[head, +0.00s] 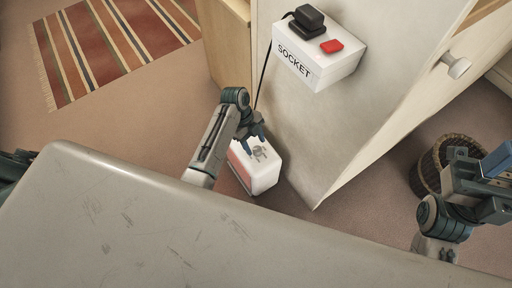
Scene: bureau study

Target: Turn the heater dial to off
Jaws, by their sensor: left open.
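The heater (262,178) is a small white box with a reddish front, standing on the floor against the grey panel. Its grey dial (260,153) is on the top face; its setting is too small to read. My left gripper (254,141) is open at the dial, with its blue-tipped fingers over the heater's top and partly hiding it. I cannot tell whether the fingers touch the dial. My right gripper (500,185) is at the right edge, away from the heater, and partly cut off by the frame.
A white socket box (318,68) with a black plug (307,20) and a red switch (332,46) is on the panel above. A black cord runs down toward the heater. A wicker basket (428,165) stands at right. A striped rug (115,45) lies at upper left.

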